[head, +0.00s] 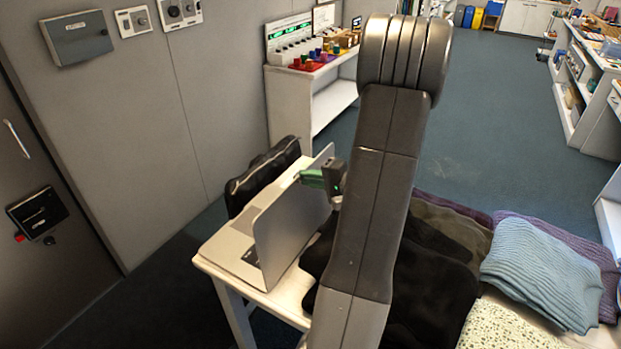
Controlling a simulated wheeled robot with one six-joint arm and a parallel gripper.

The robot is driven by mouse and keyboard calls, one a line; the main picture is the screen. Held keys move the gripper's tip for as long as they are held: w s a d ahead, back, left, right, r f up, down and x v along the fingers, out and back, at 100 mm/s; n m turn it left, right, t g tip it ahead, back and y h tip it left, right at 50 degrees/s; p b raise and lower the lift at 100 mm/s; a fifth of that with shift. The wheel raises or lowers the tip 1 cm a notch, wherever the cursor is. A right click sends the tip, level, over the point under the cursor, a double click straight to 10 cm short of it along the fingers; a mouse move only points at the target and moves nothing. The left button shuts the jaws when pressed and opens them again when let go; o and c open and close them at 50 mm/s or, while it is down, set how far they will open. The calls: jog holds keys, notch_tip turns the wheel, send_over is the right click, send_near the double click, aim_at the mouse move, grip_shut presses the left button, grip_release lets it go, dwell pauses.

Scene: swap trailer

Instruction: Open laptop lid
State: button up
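A silver laptop stands on a small white table (221,266). Its lid (294,222) is raised and close to upright, with its flat outer face toward the right. Part of its base (228,252) with a dark patch shows to the left of the lid. My gripper (312,178) is at the upper right edge of the lid, with green fingers pointing left. The fingers seem to touch or nearly touch the lid's edge. My arm hides part of the gripper, and I cannot tell how far apart the fingers are.
A black cushioned thing (262,176) stands behind the laptop. Dark cushions (440,270) and a light blue folded cloth (545,272) lie to the right. A white shelf (310,100) with coloured items stands at the back by the grey wall. Open floor (500,130) lies beyond.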

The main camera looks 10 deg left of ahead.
grip_shut()
jog(key=shift+f, duration=0.1)
jog(key=shift+t+y, duration=0.3)
jog(key=shift+y, duration=0.4)
jog(key=s+d+b, duration=0.1)
jog(key=d+b, duration=0.1)
jog(key=s+d+f+b, duration=0.1)
jog(key=d+b, duration=0.1)
jog(key=b, duration=0.1)
jog(key=s+d+b, duration=0.1)
jog(key=d+b, duration=0.1)
jog(key=shift+d+f, duration=0.3)
jog(key=shift+d, duration=0.05)
jog(key=shift+o, duration=2)
grip_release()
jog(key=shift+w+a, duration=0.1)
jog(key=shift+w, duration=0.05)
